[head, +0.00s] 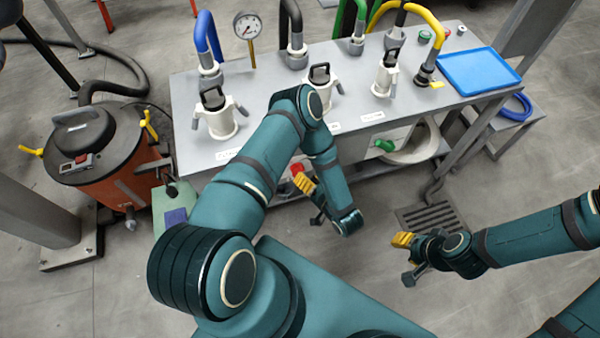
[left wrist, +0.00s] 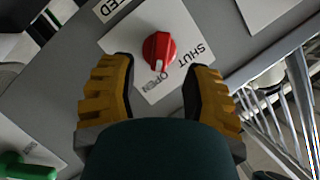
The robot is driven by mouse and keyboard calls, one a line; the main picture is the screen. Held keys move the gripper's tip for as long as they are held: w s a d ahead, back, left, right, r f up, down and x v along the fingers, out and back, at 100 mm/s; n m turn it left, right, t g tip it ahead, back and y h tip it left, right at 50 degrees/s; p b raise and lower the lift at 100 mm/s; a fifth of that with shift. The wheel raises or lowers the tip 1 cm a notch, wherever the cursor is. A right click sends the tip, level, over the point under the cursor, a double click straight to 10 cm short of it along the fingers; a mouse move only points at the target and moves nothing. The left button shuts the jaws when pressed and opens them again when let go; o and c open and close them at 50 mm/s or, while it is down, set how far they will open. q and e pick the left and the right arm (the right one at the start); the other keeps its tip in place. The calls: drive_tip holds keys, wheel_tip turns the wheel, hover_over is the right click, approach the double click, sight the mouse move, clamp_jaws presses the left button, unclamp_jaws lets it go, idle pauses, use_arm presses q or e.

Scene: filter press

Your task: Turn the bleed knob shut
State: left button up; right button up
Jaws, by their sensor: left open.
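The red bleed knob (left wrist: 158,48) sits on a white plate marked SHUT and OPEN in the left wrist view. Its pale mark points toward the word OPEN. In the head view a little of the red knob (head: 297,168) shows low on the bench front, beside my left gripper (head: 307,191). My left gripper is open; in the left wrist view its two yellow-padded fingers (left wrist: 157,88) lie on either side of the plate, with the knob ahead between them and not touched. My right gripper (head: 407,256) hangs over the floor at the right, apart from the bench; its finger gap is unclear.
The grey bench (head: 345,105) carries several white valve bodies, hoses and a gauge (head: 247,26). A blue tray (head: 478,70) lies at its right end. An orange drum (head: 100,160) stands left. A green handle (left wrist: 25,168) is low left in the wrist view.

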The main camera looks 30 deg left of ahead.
sight(298, 170)
use_arm(q)
drive_tip(key=shift+b+x, duration=0.4)
drive_tip(key=shift+x, duration=1.9)
drive_tip(key=shift+d, duration=0.1)
clamp_jaws()
